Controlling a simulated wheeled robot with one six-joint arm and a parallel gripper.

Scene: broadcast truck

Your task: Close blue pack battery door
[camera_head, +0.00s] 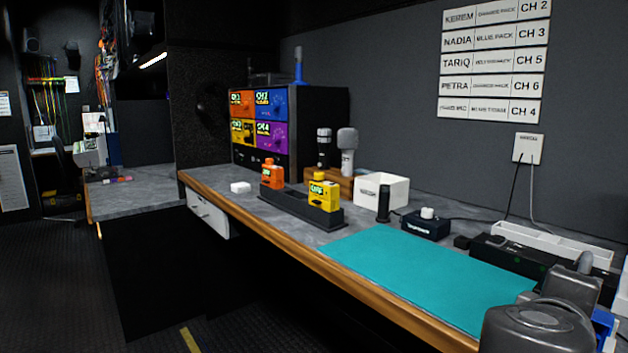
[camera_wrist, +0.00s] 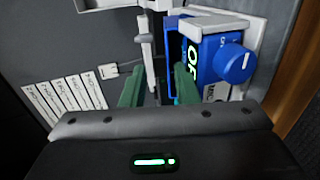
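The blue pack (camera_wrist: 210,62), with a blue knob and glowing green lettering, sits in a light grey holder (camera_wrist: 247,35) right of centre in the wrist view. A thin blue panel (camera_wrist: 174,45) stands along its left side, with a dark gap beside it; it looks like the battery door standing open, but I cannot be sure. My gripper (camera_wrist: 160,82) has its two green-padded fingers apart, just left of the pack. The right finger overlaps the panel's lower end in the picture; contact is unclear. In the head view, a blue part (camera_head: 604,322) shows at the lower right, mostly hidden by my arm.
A pale upright post (camera_wrist: 147,48) stands beyond the fingers. The teal mat (camera_head: 425,270) is clear. An orange pack (camera_head: 272,175) and a yellow pack (camera_head: 323,194) stand in a dark dock. A white box (camera_head: 395,188) and a black unit (camera_head: 425,224) stand behind the mat.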

